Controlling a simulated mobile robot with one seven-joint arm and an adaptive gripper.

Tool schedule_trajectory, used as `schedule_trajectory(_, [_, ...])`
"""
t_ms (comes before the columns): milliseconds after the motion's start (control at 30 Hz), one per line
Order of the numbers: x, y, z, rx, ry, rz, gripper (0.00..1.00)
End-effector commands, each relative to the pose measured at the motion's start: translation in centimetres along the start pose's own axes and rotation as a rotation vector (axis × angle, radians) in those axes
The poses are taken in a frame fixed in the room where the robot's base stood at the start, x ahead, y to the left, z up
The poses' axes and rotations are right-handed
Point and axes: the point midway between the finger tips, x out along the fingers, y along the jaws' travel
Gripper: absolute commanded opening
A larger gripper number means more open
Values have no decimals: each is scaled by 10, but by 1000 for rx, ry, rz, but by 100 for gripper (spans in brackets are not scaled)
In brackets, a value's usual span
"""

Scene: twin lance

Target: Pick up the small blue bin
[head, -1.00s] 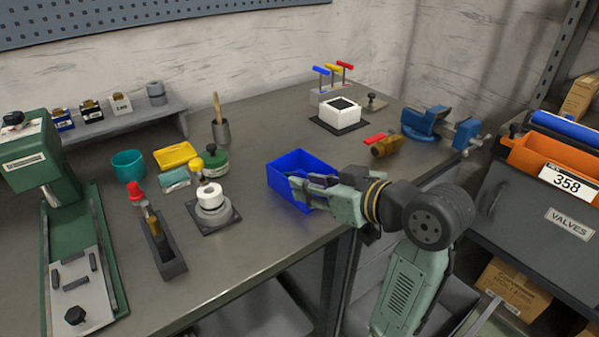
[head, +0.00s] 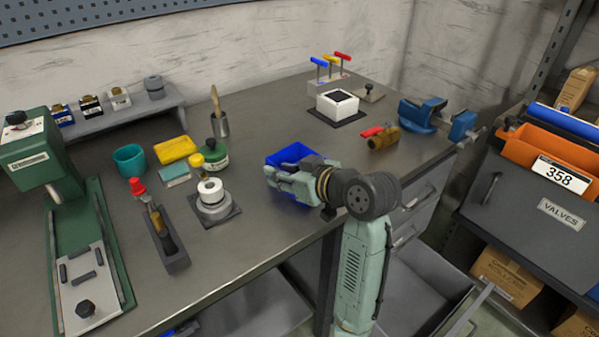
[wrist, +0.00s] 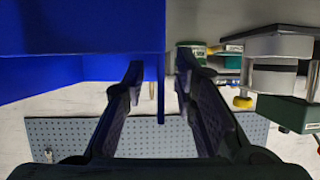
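The small blue bin (head: 291,153) sits on the grey workbench near its front edge. My gripper (head: 274,178) is at its near side and hides much of it in the head view. In the wrist view the bin's blue side (wrist: 80,28) fills the upper left. The two fingers of my gripper (wrist: 158,75) are apart there, with a thin blue wall edge of the bin showing between them. I see no clear contact of both fingers with that wall.
A white roll on a dark base (head: 212,203) stands left of the bin. A brass valve with a red handle (head: 381,138) and a blue vise (head: 422,115) are to the right. An open drawer (head: 420,285) is below the bench. Bench around the bin is mostly clear.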

Motion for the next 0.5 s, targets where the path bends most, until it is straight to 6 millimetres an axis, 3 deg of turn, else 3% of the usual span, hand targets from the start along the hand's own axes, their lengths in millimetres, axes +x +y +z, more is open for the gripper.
schedule_trajectory(200, [1,0,0,0,0,0,25])
schedule_trajectory(500, [0,0,0,0,0,0,5])
